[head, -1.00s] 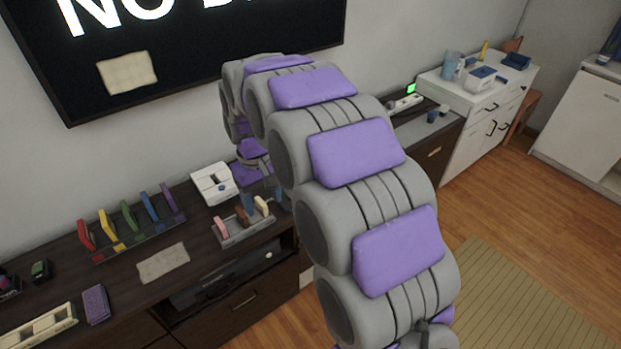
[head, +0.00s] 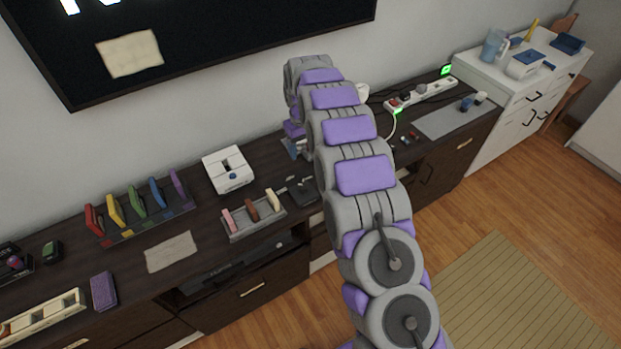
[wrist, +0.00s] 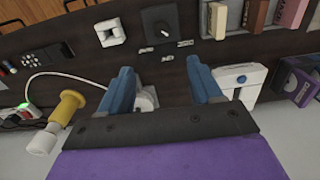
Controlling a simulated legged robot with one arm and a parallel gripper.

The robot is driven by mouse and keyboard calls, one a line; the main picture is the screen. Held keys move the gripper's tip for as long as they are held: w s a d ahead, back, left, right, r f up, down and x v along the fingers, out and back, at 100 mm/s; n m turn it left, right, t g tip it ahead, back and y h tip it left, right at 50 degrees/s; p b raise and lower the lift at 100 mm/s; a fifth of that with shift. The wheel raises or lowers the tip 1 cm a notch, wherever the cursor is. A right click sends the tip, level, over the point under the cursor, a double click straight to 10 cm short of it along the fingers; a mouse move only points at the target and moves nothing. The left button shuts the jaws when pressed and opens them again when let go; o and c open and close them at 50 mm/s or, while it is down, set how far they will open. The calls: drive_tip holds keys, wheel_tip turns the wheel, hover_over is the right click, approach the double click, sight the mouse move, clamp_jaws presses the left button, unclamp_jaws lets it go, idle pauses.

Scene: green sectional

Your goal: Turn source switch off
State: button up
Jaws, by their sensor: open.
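My gripper (wrist: 160,72) is open and empty in the wrist view, its two blue fingers apart above the dark cabinet top. A white fitting (wrist: 146,99) with a white cable lies partly hidden between and behind the fingers. I cannot tell which is the source switch. In the head view my arm hides most of the gripper.
A power strip (head: 422,95) with green lights and cables is at the back right. A rack of coloured pieces (head: 140,213) and a tray of blocks (head: 254,216) stand left of my arm. The wall screen (head: 200,45) is behind.

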sight(303, 185)
drive_tip(key=f+b, duration=0.1)
drive_tip(key=f, duration=0.4)
drive_tip(key=f+b, duration=0.1)
drive_tip(key=f, duration=0.5)
drive_tip(key=f+b, duration=0.1)
drive_tip(key=f, duration=0.5)
drive_tip(key=shift+a+f+b, duration=0.1)
drive_tip(key=shift+a+b, duration=0.15)
drive_tip(key=shift+b, duration=0.05)
drive_tip(key=shift+c, duration=0.4)
drive_tip(key=c, duration=1)
drive_tip(key=shift+o, duration=0.2)
drive_tip(key=shift+p, duration=0.35)
drive_tip(key=m+p, duration=0.4)
drive_tip(key=shift+r+m, duration=0.2)
drive_tip(key=shift+m, duration=0.1)
drive_tip(key=shift+f+m+p, duration=0.15)
drive_tip(key=shift+m+p, duration=1)
drive_tip(key=shift+m, duration=0.95)
